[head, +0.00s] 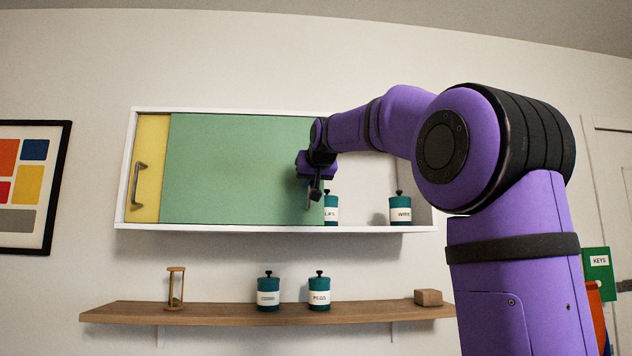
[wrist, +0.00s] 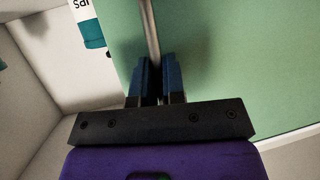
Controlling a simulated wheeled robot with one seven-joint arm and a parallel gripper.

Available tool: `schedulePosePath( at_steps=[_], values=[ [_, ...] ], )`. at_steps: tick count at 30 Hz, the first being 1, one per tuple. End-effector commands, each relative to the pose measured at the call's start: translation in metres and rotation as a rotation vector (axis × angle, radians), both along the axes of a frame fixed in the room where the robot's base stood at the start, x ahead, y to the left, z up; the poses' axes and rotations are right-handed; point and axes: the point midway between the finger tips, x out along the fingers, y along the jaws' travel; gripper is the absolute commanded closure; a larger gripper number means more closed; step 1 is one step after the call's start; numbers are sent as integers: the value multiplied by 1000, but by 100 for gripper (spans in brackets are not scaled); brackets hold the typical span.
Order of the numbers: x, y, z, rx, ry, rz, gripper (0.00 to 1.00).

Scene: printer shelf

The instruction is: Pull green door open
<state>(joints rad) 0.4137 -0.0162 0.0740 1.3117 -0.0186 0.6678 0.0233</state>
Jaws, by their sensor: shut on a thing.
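The green door (head: 235,170) is a sliding panel in a white wall cabinet (head: 270,229). It covers much of the cabinet and overlaps a yellow door (head: 152,165) at the left. In the head view my gripper (head: 312,195) is at the green door's right edge. In the wrist view my gripper (wrist: 157,75) is shut on the green door's metal bar handle (wrist: 150,35), with a blue finger on each side of it. The green door (wrist: 240,60) fills the right of that view. My arm hides part of the cabinet's upper right in the head view.
The cabinet's right side is open, with teal canisters inside, one labelled WIRE (head: 400,212). Below, a wooden shelf (head: 240,314) holds an hourglass (head: 175,288), two teal canisters (head: 319,292) and a wooden block (head: 428,297). A green KEYS item (head: 598,272) is at the far right.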

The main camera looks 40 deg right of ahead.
Motion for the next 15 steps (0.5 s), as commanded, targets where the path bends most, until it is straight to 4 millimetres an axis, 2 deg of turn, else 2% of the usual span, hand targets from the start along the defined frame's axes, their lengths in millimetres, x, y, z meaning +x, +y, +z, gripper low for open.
schedulePosePath(
  at_steps=[11, 12, 15],
  values=[
    [1, 2, 0, 1, 1, 1, 100],
    [1, 2, 0, 1, 1, 1, 87],
    [1, 1, 0, 1, 1, 1, 66]
  ],
)
